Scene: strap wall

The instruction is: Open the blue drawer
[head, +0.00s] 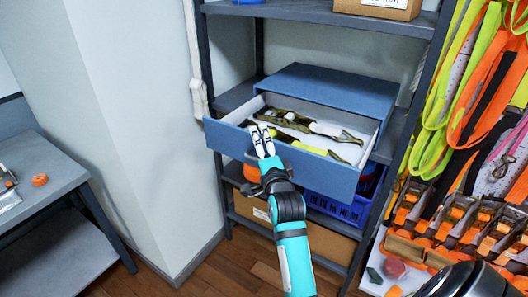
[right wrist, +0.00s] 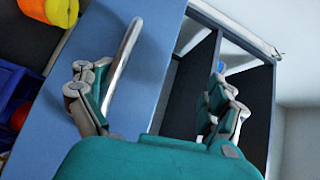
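The blue drawer (head: 325,172) is pulled out of its blue cabinet (head: 335,90) on a shelf. Its white inside shows, with olive and yellow strap tools (head: 310,122) in it. My right gripper (head: 262,140) is at the drawer's front, left of its middle. In the right wrist view, my right gripper (right wrist: 152,85) has its fingers wide apart. The silver bar handle (right wrist: 124,62) on the blue front (right wrist: 150,45) shows between the fingers, nearer the left one. I cannot tell whether a finger touches it. The handle is hidden in the head view. My left gripper is not in view.
A blue crate (head: 340,207) and cardboard boxes stand on the shelves below the drawer. Colourful straps (head: 480,80) hang at the right, above orange ratchets (head: 440,215). A grey table (head: 45,165) stands at the left. Wood floor shows at the bottom.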

